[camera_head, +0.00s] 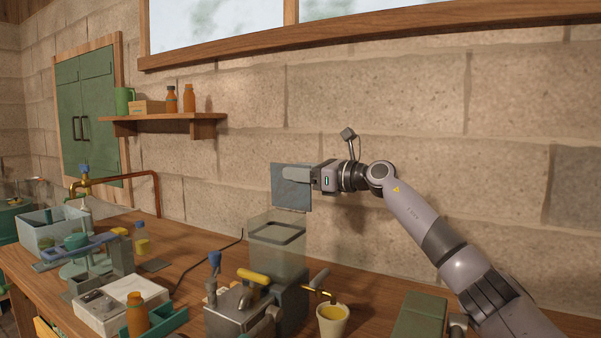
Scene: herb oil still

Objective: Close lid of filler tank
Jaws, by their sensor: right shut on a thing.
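The filler tank (277,262) is a clear box on the bench, with a dark square opening in its top. Its lid (291,198) is a blue-grey square panel standing upright above the tank's back edge, so the tank is open. My right gripper (295,173) comes in from the right and is shut on the lid near its upper part. The fingers cover part of the panel. How the lid joins the tank is too small to make out. My left gripper is not in view.
A metal machine with a yellow handle (253,276) stands in front of the tank. A cup of yellow liquid (332,320) is at its right, under a spout. A green block (419,315) lies further right. The stone wall is close behind the lid.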

